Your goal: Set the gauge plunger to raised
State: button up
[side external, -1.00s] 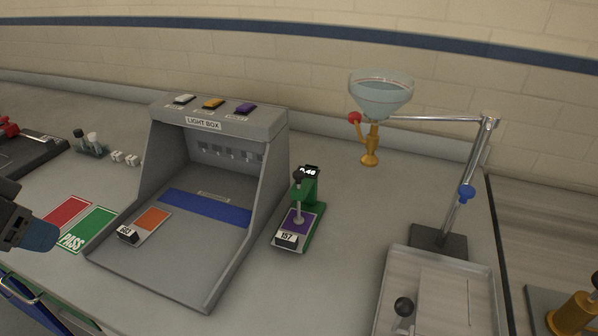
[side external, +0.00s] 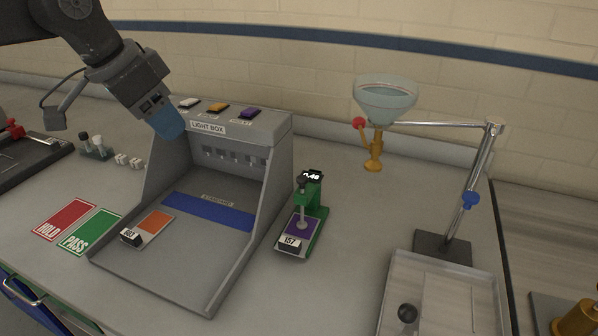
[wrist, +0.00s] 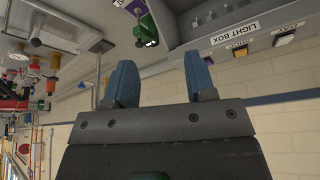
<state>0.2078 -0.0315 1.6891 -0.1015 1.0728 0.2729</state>
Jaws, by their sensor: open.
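The green thickness gauge (side external: 314,191) stands on the bench just right of the light box. Its plunger (side external: 303,207) reaches down onto a purple swatch (side external: 297,227) with a tag reading 157, and a small display tops it. In the wrist view the gauge (wrist: 149,29) shows at the top, beyond the fingers. My gripper (side external: 168,124) is in the air over the left side of the light box, left of the gauge and apart from it. In the wrist view my gripper's blue fingers (wrist: 163,84) are spread with nothing between them.
The light box (side external: 205,178) has raised side walls and top buttons, and holds an orange swatch (side external: 156,222). A funnel on a stand (side external: 385,97) and a metal tray (side external: 399,282) are to the right. HOLD (side external: 62,219) and PASS (side external: 92,230) cards lie left.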

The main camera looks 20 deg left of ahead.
aim_at(302, 178)
jog(key=w+d+f+m+g+h, duration=0.1)
jog(key=w+d+f+m, duration=0.25)
jog(key=w+d, duration=0.8)
jog(key=x, duration=0.8)
jog(key=s+x, duration=0.1)
jog(key=x, duration=0.4)
jog(key=shift+d, duration=0.25)
grip_shut()
